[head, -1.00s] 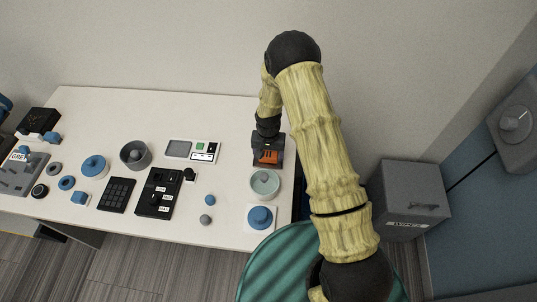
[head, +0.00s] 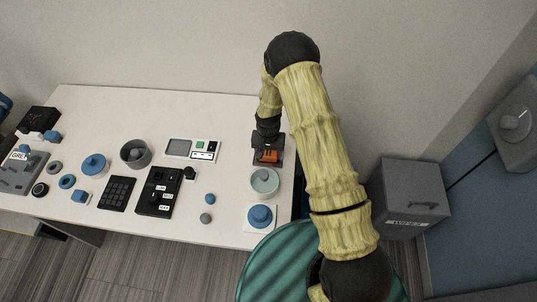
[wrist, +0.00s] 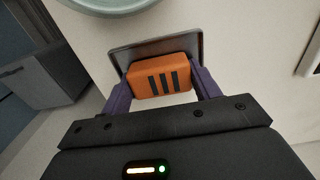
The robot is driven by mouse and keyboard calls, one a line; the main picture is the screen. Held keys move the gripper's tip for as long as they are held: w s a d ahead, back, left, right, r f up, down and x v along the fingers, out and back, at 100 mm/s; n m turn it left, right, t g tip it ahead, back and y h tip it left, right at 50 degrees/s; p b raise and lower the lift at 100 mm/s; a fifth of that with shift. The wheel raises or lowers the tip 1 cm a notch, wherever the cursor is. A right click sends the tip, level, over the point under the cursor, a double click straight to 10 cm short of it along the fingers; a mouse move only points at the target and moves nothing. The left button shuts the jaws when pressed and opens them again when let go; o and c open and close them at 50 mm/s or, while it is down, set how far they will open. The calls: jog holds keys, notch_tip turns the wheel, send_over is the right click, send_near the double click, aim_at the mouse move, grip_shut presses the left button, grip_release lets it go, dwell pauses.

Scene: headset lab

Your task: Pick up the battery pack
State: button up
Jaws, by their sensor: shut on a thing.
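The battery pack is an orange block with dark stripes; in the wrist view the battery pack (wrist: 160,78) sits between the two purple fingers of my gripper (wrist: 162,88). The fingers are shut on its two sides. A dark grey tray (wrist: 150,47) lies right behind and below it; whether the pack still touches the tray I cannot tell. In the head view my gripper (head: 268,145) points down at the right end of the table, with the orange pack (head: 268,156) partly hidden under it.
A pale green bowl (head: 264,182) stands close in front of the tray, and a blue knob on a white base (head: 260,216) is nearer the table's front edge. A grey bin (head: 408,195) stands right of the table. The table's back middle is clear.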

aim_at(269, 153)
notch_tip(269, 153, up, 10)
jog(key=shift+r+b, duration=0.1)
jog(key=shift+b, duration=1.1)
dwell(1.1)
